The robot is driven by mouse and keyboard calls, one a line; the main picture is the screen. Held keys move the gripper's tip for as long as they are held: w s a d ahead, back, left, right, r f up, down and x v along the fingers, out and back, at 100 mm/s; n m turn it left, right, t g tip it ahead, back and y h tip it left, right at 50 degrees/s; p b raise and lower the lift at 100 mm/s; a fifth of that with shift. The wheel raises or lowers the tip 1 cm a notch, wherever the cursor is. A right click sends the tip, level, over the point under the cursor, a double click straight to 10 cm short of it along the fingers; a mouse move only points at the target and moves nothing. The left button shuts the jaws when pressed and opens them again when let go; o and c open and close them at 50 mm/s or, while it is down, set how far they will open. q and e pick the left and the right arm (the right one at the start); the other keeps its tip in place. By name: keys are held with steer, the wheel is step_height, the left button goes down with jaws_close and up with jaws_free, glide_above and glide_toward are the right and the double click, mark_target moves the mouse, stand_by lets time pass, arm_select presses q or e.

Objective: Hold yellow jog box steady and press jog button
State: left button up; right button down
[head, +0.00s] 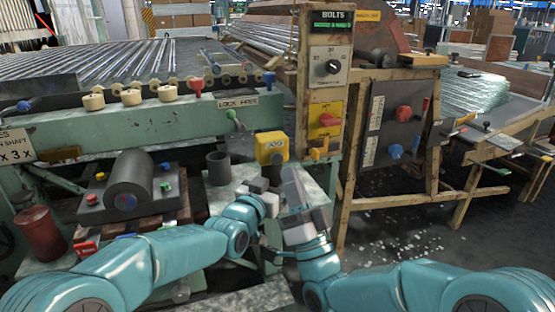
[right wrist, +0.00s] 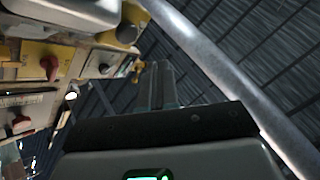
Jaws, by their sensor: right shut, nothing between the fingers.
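The yellow jog box (head: 271,147) hangs at the right end of the green machine rail in the head view, its lettered face toward me. I cannot make out its button clearly. My left gripper (head: 262,186) is just below the box, apart from it; its finger gap is too small to tell. My right gripper (head: 293,182) points up below and to the right of the box, close beside the left gripper. In the right wrist view its fingers (right wrist: 161,84) are together and empty, in front of the dark roof.
A wooden post with the BOLTS control panel (head: 331,66) and a yellow switch box (head: 325,122) stands right of the jog box. A dark cup (head: 219,168) sits on the green ledge to the left. A grey roller block (head: 128,186) lies further left.

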mark_target(276, 158)
steer(key=shift+w+a, duration=0.25)
steer(key=shift+w, duration=0.5)
steer(key=shift+w+a, duration=0.2)
steer(key=shift+w, duration=0.55)
stand_by(0.9)
steer(key=shift+w+a, duration=0.15)
steer(key=shift+w, duration=0.25)
